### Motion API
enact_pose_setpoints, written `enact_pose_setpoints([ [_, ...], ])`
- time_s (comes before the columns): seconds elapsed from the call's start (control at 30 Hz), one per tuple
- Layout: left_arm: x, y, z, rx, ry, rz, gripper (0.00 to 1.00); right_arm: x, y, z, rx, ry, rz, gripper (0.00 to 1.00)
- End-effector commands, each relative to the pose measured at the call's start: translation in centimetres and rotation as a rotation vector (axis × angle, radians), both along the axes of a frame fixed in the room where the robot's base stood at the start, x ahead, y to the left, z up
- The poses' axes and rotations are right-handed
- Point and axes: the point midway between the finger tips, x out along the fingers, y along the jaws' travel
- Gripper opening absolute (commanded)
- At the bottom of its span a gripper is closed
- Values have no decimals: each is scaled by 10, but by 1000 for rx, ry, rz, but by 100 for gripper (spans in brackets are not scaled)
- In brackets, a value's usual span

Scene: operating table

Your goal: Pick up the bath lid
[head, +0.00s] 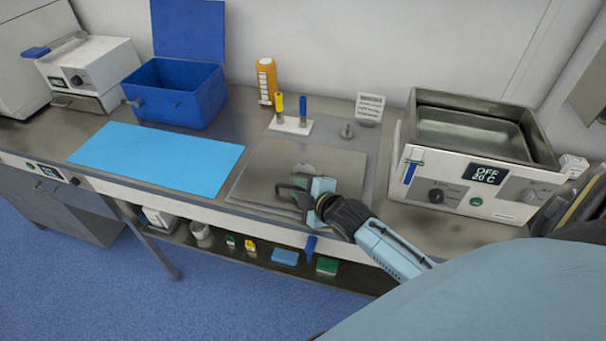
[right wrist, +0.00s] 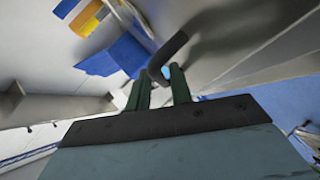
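The bath lid (head: 262,178) is a flat grey metal plate lying on the bench, in the middle of the head view. A dark bent handle (head: 284,187) stands up near its front part. My right gripper (head: 302,192) is at this handle, low over the lid. In the right wrist view the dark handle bar (right wrist: 170,47) reaches to my two green fingertips (right wrist: 163,75). The fingers stand apart with a gap showing beside the bar. Any contact with the bar is unclear. My left gripper is out of view.
The water bath (head: 485,175), its display reading OFF and 20 C, stands open at the right. A light blue mat (head: 155,155) and an open blue box (head: 180,98) are at the left. An orange bottle (head: 266,80) and a white tube holder (head: 290,126) stand behind the lid.

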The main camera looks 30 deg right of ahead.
Motion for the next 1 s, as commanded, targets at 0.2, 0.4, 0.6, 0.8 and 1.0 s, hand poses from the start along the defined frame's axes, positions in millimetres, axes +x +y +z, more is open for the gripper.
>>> enact_pose_setpoints([
  [0.2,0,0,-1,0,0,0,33,11,1,-5,0,0,2,22],
  [0.4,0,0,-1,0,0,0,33,11,1,-5,0,0,2,18],
  [0.6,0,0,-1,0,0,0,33,11,1,-5,-1,1,1,0],
  [0.8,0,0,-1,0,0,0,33,11,1,-3,-2,-4,1,0],
  [1.0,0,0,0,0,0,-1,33,12,0,0,-2,-5,1,0],
])
